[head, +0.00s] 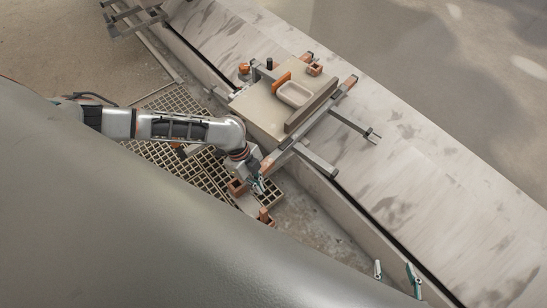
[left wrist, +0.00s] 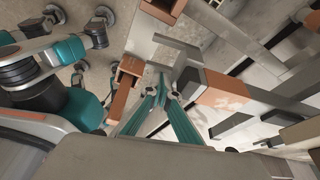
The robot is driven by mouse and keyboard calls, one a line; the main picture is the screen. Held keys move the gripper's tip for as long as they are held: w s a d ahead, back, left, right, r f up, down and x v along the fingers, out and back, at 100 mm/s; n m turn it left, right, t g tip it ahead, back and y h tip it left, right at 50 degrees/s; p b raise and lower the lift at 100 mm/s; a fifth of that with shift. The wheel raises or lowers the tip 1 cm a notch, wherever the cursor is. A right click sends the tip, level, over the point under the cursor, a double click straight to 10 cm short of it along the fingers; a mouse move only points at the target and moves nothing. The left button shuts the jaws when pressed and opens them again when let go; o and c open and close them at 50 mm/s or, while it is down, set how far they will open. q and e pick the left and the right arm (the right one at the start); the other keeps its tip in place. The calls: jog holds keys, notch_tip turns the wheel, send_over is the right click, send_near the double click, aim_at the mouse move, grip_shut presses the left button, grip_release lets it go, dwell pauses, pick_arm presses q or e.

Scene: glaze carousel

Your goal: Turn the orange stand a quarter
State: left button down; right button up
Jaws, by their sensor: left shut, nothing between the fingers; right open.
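A carousel-like stand with grey bars and orange sections (head: 273,158) stands at the middle right in the head view. A beige top (head: 262,112) with a pale dish (head: 295,94) lies among its bars. Which part is the orange stand is not fully clear. My left gripper (head: 259,187) is shut and empty, just below the near orange-banded bar. In the left wrist view its teal fingers (left wrist: 163,92) meet between an orange-brown open block (left wrist: 124,86) and an orange-faced bar (left wrist: 222,92); contact cannot be told. My right gripper (head: 396,273) is open and empty at the lower right.
A tan grating (head: 168,103) lies under my left arm. A small orange-brown post (head: 265,216) stands just below my left gripper. A long pale stone ledge (head: 410,165) runs diagonally behind the stand. Grey bars stick out over it (head: 352,124).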

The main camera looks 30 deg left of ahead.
pick_arm(q)
jog(key=shift+s+a, duration=0.2)
jog(key=shift+a, duration=1.25)
jog(key=shift+s+a, duration=0.15)
jog(key=shift+a, duration=1.25)
pick_arm(e)
jog(key=shift+w+d+f, duration=0.1)
pick_arm(q)
jog(key=shift+s+d+r, duration=0.1)
jog(key=shift+d, duration=0.15)
jog(key=s+d+p, duration=0.1)
jog(key=d+p, duration=0.1)
jog(key=d, duration=0.1)
notch_tip(320, 180, up, 9)
jog(key=p, duration=0.1)
send_over(244, 185)
jog(key=shift+r, duration=0.15)
pick_arm(e)
notch_tip(244, 185, up, 2)
jog(key=shift+d+r, duration=0.15)
pick_arm(q)
jog(key=shift+d, duration=0.15)
pick_arm(e)
jog(key=shift+d, duration=0.1)
